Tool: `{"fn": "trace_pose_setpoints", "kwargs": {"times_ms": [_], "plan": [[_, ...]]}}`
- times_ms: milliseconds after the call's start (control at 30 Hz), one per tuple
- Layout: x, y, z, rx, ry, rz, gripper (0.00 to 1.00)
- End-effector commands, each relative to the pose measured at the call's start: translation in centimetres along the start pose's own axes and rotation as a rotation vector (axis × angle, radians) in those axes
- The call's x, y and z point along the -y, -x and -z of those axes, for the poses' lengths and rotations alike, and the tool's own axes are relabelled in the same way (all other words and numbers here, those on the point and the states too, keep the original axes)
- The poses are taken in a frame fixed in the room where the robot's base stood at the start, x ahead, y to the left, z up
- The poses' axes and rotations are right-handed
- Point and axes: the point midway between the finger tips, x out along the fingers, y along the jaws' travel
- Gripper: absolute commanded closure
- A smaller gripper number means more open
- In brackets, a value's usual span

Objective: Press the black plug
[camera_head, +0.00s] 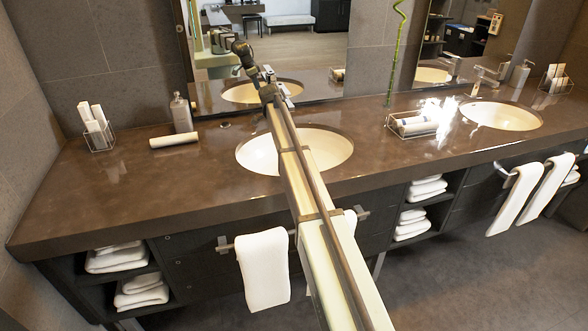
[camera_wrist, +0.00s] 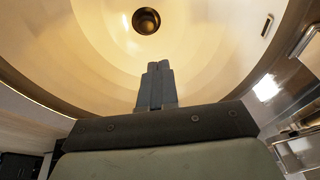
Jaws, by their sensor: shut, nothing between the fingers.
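The black plug (camera_wrist: 146,20) is a dark round piece at the bottom of the sink basin, near the top of the wrist view. The pale round basin (camera_wrist: 215,45) surrounds it. My gripper (camera_wrist: 158,65) is shut and empty, its grey fingers side by side, pointing toward the plug. In the picture the fingertips are apart from the plug, just below and right of it. In the head view my arm crosses the left sink (camera_head: 333,148); I cannot make out the plug or the fingertips there.
The brown counter (camera_head: 110,195) holds a soap bottle (camera_head: 181,113), a rolled white towel (camera_head: 174,141) and a small rack (camera_head: 100,138) on the left. A tray of toiletries (camera_head: 412,126) stands right of the left sink.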

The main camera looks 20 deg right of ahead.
Motion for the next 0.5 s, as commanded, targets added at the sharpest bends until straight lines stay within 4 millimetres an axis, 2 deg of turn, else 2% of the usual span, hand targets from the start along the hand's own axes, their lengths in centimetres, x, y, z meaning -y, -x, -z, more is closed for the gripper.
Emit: {"fn": "trace_pose_setpoints", "kwargs": {"times_ms": [133, 500], "plan": [[-1.25, 0.02, -0.14, 0.009, 0.074, -0.059, 1.0], [-1.28, 0.0, -0.12, 0.008, 0.102, -0.06, 1.0]]}}
